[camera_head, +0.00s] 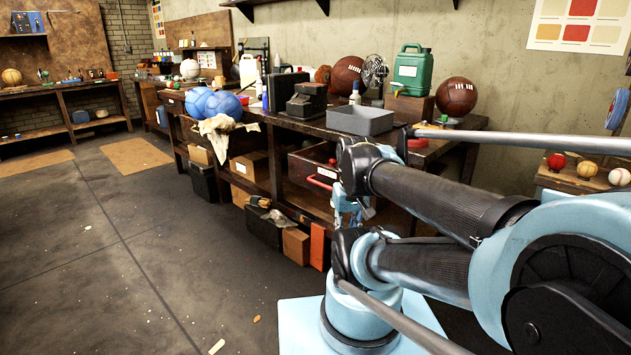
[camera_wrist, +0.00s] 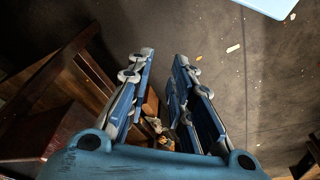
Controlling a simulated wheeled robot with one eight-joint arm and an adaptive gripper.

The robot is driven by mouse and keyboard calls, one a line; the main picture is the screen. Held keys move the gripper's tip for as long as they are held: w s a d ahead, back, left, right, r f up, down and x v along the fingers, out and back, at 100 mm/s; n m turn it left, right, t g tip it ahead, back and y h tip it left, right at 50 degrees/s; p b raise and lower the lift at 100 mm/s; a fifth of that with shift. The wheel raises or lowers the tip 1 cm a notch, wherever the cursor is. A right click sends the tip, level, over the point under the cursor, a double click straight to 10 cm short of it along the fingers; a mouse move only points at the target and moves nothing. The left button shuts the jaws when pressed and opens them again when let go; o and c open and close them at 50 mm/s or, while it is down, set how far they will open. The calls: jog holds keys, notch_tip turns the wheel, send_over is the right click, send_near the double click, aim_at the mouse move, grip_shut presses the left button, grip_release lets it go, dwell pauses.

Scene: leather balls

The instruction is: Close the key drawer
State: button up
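A dark reddish-brown drawer (camera_head: 306,165) under the long workbench appears pulled out, with a red handle (camera_head: 321,183) on its front. I cannot read whether it is the key drawer. Its right side and the space behind are partly hidden by my arm. My gripper (camera_head: 352,207) hangs just right of that drawer, low in front of the bench, and seems apart from it. In the wrist view, the two blue-and-grey fingers of my gripper (camera_wrist: 160,72) stand apart with nothing held between them. A brown box and small items show beyond them.
The workbench (camera_head: 285,122) carries a grey tray (camera_head: 360,120), a green jug (camera_head: 412,70), balls and tools. Boxes, including an orange one (camera_head: 318,246), stand beneath it. The floor (camera_head: 110,240) at left is mostly clear.

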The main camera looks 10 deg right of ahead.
jog(key=w+r+n, duration=0.2)
jog(key=w, duration=0.1)
jog(key=w+r+n+h, duration=0.1)
jog(key=w+r+n, duration=0.1)
jog(key=w+n, duration=0.1)
jog(key=w+r+n+h, duration=0.1)
jog(key=w+r+n, duration=0.1)
jog(key=w, duration=0.2)
jog(key=shift+w+a+r, duration=0.1)
jog(key=shift+w+r, duration=0.05)
grip_shut()
jog(key=w+a+r+n+t+h, duration=0.1)
jog(key=w+a+n+h, duration=0.1)
jog(key=w+a+n, duration=0.55)
jog(key=w+a+r+n+h, duration=0.1)
jog(key=w+a+r+n, duration=0.2)
jog(key=w, duration=0.8)
jog(key=w+a+f+n+t+h, duration=0.2)
jog(key=w+a+f+n, duration=0.2)
jog(key=w+a+n, duration=0.6)
jog(key=m, duration=0.2)
send_near(295, 177)
notch_tip(295, 177, down, 3)
jog(key=s, duration=0.1)
jog(key=shift+w+d, duration=1.15)
jog(key=shift+d, duration=0.2)
